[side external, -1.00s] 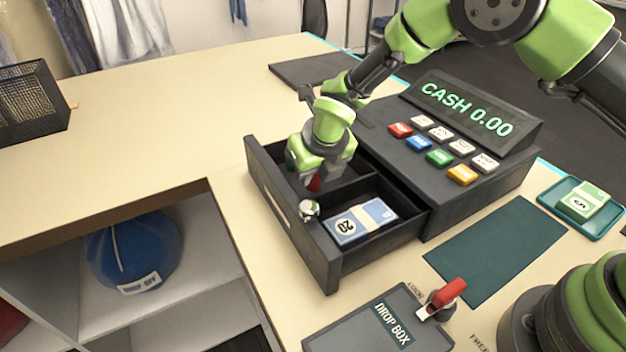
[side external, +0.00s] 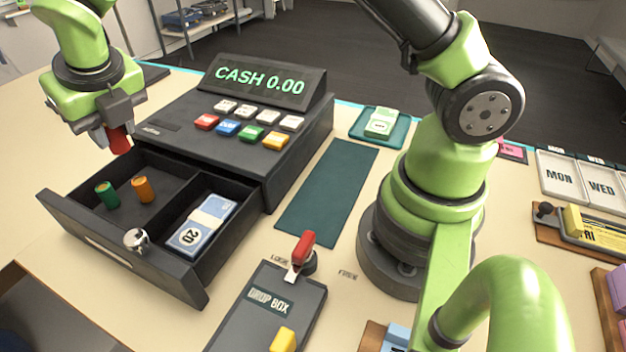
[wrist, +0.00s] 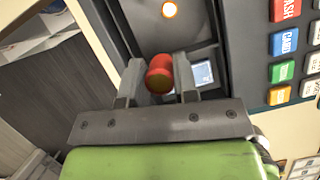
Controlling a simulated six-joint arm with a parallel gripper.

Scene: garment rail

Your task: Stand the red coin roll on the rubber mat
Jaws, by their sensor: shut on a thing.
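The red coin roll (side external: 118,140) is held between the fingers of my gripper (side external: 112,132), above the back left part of the open cash drawer (side external: 120,262). In the wrist view the red coin roll (wrist: 159,74) sits between the two fingers of my gripper (wrist: 159,85), its round end facing the camera. The rubber mat (side external: 328,195) is a dark green rectangle on the counter, right of the cash register. Its surface is bare, and my gripper is well to the left of it.
A green coin roll (side external: 107,195) and an orange coin roll (side external: 143,189) stand in the drawer's left compartment; a blue banknote bundle (side external: 201,225) lies in the right one. The register (side external: 240,130) stands between gripper and mat. A red-handled lever (side external: 302,255) and drop box (side external: 268,305) are in front.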

